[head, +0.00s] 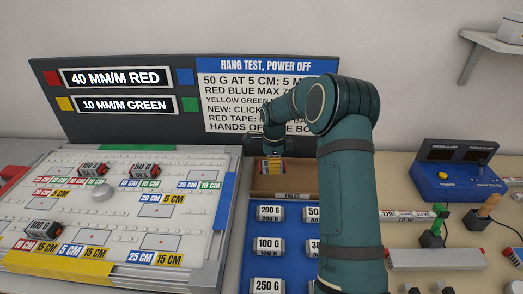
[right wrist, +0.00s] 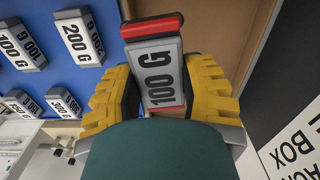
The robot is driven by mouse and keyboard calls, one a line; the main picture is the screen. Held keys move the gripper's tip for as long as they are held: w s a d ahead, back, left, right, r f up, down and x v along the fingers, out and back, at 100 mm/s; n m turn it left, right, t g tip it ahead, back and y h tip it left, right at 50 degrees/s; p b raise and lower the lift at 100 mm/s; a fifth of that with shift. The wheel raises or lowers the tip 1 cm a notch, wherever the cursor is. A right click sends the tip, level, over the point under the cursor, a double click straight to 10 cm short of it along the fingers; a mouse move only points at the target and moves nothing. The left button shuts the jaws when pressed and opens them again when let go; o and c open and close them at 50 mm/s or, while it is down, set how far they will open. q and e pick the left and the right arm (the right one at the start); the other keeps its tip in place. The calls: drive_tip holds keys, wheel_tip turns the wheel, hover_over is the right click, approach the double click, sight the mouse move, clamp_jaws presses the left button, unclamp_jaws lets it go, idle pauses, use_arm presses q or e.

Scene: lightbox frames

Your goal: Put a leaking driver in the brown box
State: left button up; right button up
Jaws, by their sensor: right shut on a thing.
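My right gripper (head: 272,165) is shut on a grey block marked 100 G with a red and black end. The block (right wrist: 163,80) sits between the yellow fingers in the right wrist view. The brown box (head: 266,184) stands behind the blue weight tray, with a label on its front edge that seems to read FAILED. The gripper and block are over the brown box, whose brown inside (right wrist: 225,25) shows behind the block in the right wrist view. I cannot tell whether the block touches the bottom. No driver is recognisable by name. My left gripper is out of view.
The blue tray (head: 255,261) holds several marked weights. A white board (head: 112,226) with several blocks lies at left. A dark sign panel (head: 130,130) stands behind.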

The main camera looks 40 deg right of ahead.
drive_tip(key=shift+w+d+r+m, duration=0.15)
drive_tip(key=shift+w+d+m, duration=0.4)
drive_tip(key=shift+d, duration=0.1)
drive_tip(key=shift+s+f+b, duration=0.25)
drive_tip(key=shift+f+b, duration=0.4)
drive_tip(key=shift+f, duration=0.05)
drive_tip(key=shift+w+f+b, duration=0.15)
drive_tip(key=shift+f+b, duration=1.65)
drive_tip(key=shift+f, duration=1.15)
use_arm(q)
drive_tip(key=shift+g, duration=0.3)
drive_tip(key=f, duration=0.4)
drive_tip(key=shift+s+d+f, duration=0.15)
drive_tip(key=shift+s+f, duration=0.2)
use_arm(e)
drive_tip(key=o, duration=1.2)
drive_tip(key=shift+r, duration=0.1)
wheel_tip(320, 180, up, 12)
